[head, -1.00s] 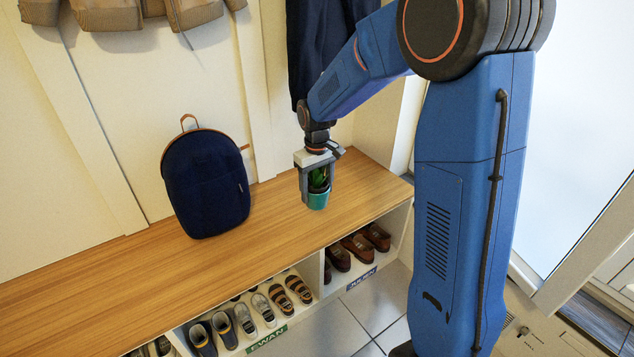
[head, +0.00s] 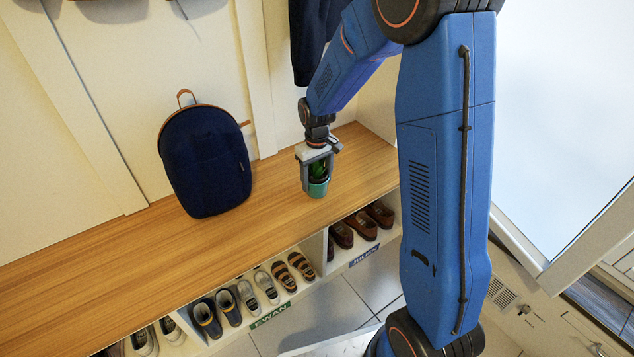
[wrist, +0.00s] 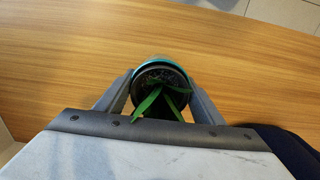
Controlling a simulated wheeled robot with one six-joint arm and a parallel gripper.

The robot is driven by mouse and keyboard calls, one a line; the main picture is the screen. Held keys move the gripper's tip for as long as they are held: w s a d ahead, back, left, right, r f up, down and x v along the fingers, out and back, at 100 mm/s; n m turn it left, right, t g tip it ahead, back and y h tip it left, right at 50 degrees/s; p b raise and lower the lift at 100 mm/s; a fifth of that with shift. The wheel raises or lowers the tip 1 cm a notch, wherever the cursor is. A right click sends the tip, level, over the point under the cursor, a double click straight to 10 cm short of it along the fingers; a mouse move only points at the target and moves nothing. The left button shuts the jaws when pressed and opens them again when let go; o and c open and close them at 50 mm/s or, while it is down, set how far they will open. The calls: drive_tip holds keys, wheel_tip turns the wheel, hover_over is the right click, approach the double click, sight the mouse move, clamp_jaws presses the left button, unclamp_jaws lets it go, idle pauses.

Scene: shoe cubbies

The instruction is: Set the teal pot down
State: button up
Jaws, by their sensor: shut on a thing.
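The teal pot (head: 318,189) holds a small green plant and is at the right part of the wooden bench top (head: 270,215). My gripper (head: 316,180) points down over it, with its fingers on either side of the pot. In the wrist view my gripper (wrist: 160,100) is shut on the pot, whose teal rim (wrist: 160,59) shows between the fingers with dark soil and green leaves. The pot looks upright. I cannot tell whether its base touches the bench.
A dark blue backpack (head: 205,162) stands on the bench to the left, against the wall. Cubbies with several pairs of shoes (head: 250,297) are under the bench's front edge. Dark clothing (head: 306,45) hangs behind my arm. Bare bench top lies between backpack and pot.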

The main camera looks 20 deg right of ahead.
drive_tip(key=shift+f, duration=0.8)
drive_tip(key=shift+f, duration=0.15)
drive_tip(key=o, duration=1.2)
drive_tip(key=shift+c, duration=0.2)
